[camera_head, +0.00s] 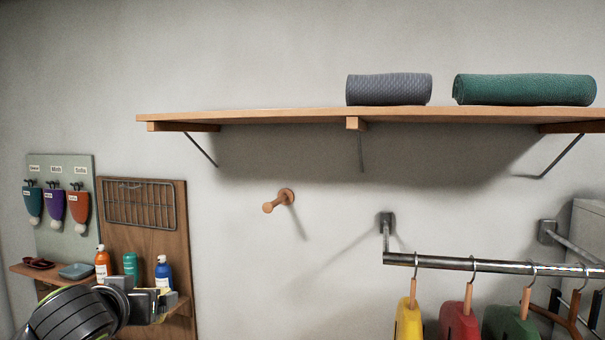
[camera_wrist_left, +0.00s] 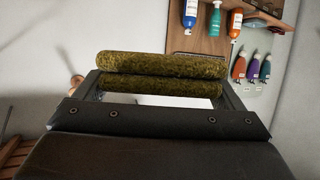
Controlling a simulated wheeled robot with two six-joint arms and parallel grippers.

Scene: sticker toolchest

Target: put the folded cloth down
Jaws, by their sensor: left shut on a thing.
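My left gripper (camera_head: 160,304) is at the lower left of the head view, in front of the small shelf on the brown panel. In the left wrist view it is shut on an olive-yellow, speckled folded cloth (camera_wrist_left: 160,65). Two thick rounded layers of the cloth show between the fingers, one above the other. My right gripper is not in view.
A wooden wall shelf (camera_head: 260,116) holds a grey rolled towel (camera_head: 389,89) and a green one (camera_head: 524,89); its left part is clear. Below are a wooden peg (camera_head: 276,202) and a metal rail (camera_head: 490,266) with hanging garments. Several bottles (camera_head: 131,264) stand near my left gripper.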

